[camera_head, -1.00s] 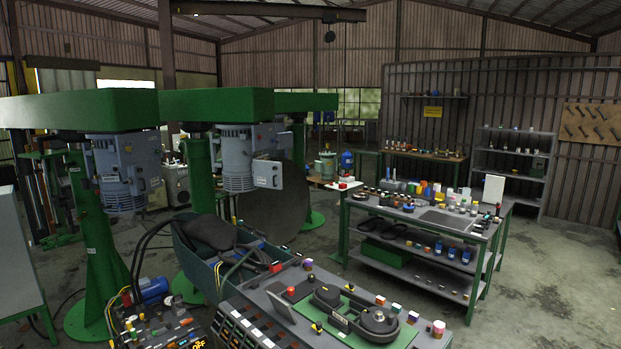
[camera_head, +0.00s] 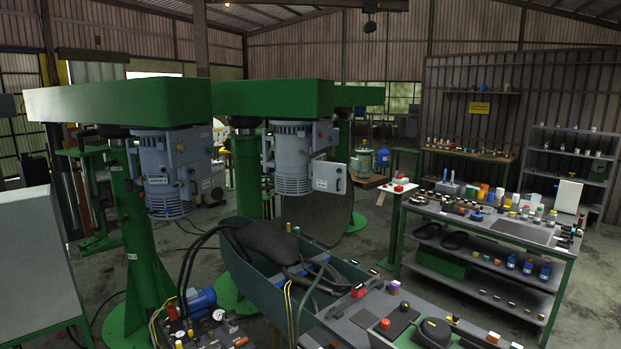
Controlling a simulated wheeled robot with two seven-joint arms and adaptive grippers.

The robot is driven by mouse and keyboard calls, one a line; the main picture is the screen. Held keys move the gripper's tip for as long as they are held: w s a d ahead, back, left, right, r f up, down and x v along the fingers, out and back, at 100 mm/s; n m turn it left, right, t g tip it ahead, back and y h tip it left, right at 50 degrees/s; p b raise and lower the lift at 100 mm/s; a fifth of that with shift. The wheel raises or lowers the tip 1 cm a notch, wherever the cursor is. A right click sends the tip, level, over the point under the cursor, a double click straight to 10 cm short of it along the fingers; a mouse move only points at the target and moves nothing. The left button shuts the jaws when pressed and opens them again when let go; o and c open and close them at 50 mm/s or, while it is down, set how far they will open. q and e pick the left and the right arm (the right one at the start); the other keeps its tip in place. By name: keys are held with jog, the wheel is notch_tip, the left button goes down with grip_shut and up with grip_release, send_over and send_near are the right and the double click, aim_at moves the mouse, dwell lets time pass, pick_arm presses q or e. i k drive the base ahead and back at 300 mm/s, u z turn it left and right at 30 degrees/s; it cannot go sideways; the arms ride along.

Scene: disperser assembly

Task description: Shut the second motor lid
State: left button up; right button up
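Two grey motors hang under the green beams of the dispersers. The nearer motor (camera_head: 170,172) is at the left, with a handle on its side. The second motor (camera_head: 292,150) hangs farther back, near the middle of the view. Its lid (camera_head: 328,177), a light grey panel with a label and a handle, stands out at the right side of the motor, facing me. It looks swung open, though its hinge side is hard to make out. Neither of my grippers shows in this view.
A green-grey trough (camera_head: 262,279) with dark hoses stands below the motors. A control console (camera_head: 385,313) with buttons is in front at the right. A workbench (camera_head: 525,232) full of small parts stands at the right. A grey cabinet (camera_head: 30,255) is at the left edge.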

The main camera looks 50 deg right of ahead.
aim_at(325, 177)
jog(key=i, duration=1.9)
jog(key=z, duration=2.2)
jog(key=i, duration=1.65)
